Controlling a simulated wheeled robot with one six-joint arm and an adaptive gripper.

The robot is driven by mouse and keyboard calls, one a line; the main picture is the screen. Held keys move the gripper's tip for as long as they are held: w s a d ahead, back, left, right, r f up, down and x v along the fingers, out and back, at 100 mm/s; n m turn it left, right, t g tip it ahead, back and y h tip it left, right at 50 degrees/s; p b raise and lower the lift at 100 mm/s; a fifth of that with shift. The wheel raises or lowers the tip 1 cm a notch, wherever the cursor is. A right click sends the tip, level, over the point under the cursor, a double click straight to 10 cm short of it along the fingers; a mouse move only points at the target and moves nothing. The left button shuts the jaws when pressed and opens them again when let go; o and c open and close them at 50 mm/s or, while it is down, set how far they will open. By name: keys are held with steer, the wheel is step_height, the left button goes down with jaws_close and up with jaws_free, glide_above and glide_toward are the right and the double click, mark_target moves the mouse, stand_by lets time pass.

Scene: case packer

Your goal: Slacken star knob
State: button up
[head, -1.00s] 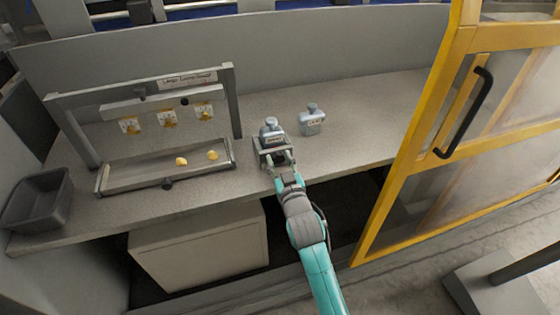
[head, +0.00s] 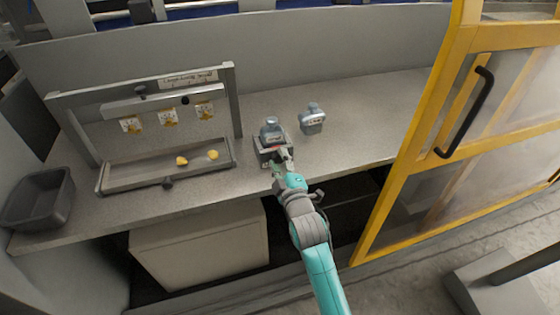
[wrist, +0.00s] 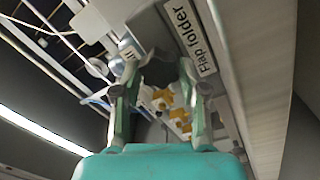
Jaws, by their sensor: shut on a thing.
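My gripper (head: 281,161) is at the front of a small grey block fixture (head: 262,157) on the bench. A grey-blue bottle (head: 271,130) stands upright in the fixture. In the wrist view, my gripper (wrist: 160,82) has its two fingers closed on either side of a dark rounded piece, which looks like the star knob (wrist: 160,66). Its star shape cannot be made out. In the head view my gripper hides that piece.
A second bottle (head: 312,119) stands right of the fixture. Left is a frame (head: 237,105) with yellow-marked cards and a tray (head: 125,183) holding two yellow pieces. A dark bin (head: 40,212) sits far left; a yellow-framed door (head: 400,185) is right. The wrist view shows a "Flap folder" sign (wrist: 190,38).

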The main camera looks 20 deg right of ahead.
steer(key=n, duration=0.4)
steer(key=shift+f+n, duration=0.1)
steer(key=shift+n, duration=0.3)
steer(key=n, duration=0.4)
steer(key=shift+y, duration=0.4)
steer(key=n, duration=0.3)
steer(key=shift+f+n, duration=0.1)
steer(key=shift+n, duration=0.2)
steer(key=shift+n+y, duration=0.3)
steer(key=shift+n, duration=1.5)
steer(key=shift+f, duration=0.1)
steer(key=o, duration=1.1)
steer(key=shift+d, duration=0.1)
steer(key=shift+o, duration=0.2)
steer(key=shift+s, duration=0.1)
steer(key=s, duration=1.1)
steer(key=shift+s+d, duration=0.3)
steer(key=shift+s, duration=0.1)
